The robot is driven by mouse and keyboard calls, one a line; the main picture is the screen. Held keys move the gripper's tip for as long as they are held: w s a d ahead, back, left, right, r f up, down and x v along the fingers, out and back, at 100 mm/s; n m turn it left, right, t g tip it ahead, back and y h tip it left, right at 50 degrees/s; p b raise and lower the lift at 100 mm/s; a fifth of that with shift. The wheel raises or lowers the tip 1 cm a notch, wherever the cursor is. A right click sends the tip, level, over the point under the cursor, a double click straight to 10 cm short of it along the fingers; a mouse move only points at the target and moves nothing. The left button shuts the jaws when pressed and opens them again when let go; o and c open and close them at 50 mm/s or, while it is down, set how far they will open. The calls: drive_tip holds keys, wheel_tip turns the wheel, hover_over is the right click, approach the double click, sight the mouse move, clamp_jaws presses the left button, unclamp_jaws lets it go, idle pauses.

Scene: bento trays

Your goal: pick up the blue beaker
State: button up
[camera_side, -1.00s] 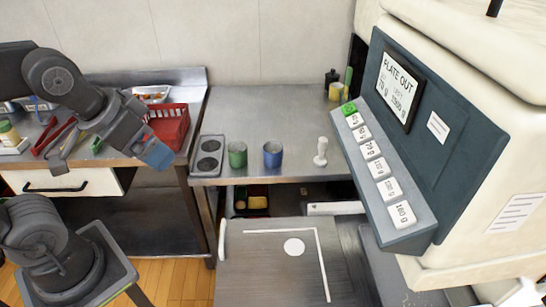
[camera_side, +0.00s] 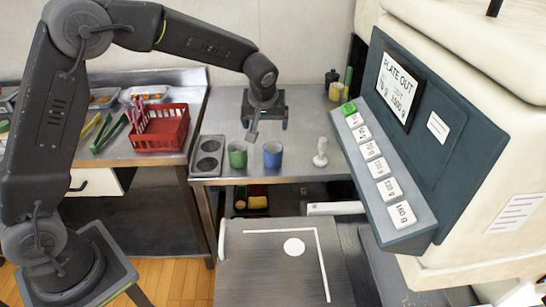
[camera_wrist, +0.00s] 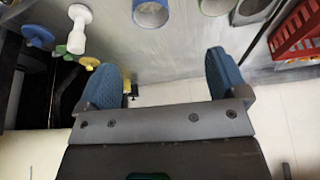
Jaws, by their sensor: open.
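The blue beaker (camera_side: 272,156) stands upright on the steel counter, just right of the green beaker (camera_side: 237,155). In the wrist view the blue beaker (camera_wrist: 152,13) is at the top edge, partly cut off, beyond my fingertips. The green beaker (camera_wrist: 216,5) is cut off beside it. My gripper (camera_side: 268,129) is open and empty, above the counter and behind the blue beaker in the side view, apart from it. Its two blue fingertips also show wide apart in the wrist view (camera_wrist: 166,62).
A grey two-hole holder (camera_side: 209,157) is left of the green beaker. A white pestle-like piece (camera_side: 320,152) stands to the right. A red basket (camera_side: 160,130) is on the left counter. The large machine (camera_side: 430,150) fills the right side. A steel plate (camera_side: 265,275) lies in front.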

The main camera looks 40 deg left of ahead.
wheel_tip(320, 180, down, 2)
drive_tip(key=w, duration=0.2)
approach(273, 151)
drive_tip(key=f, duration=0.2)
drive_tip(key=shift+s+a+f+n, duration=0.2)
drive_tip(key=shift+s+f+n, duration=0.1)
drive_tip(key=shift+f, duration=0.1)
drive_tip(key=shift+w+d+x, duration=0.1)
drive_tip(key=shift+d+x, duration=0.05)
drive_tip(key=shift+x, duration=1.2)
drive_tip(key=shift+w+d+x, duration=0.1)
drive_tip(key=shift+d+x, duration=0.05)
drive_tip(key=shift+x, duration=1.15)
drive_tip(key=c, duration=1)
drive_tip(key=shift+r, duration=0.1)
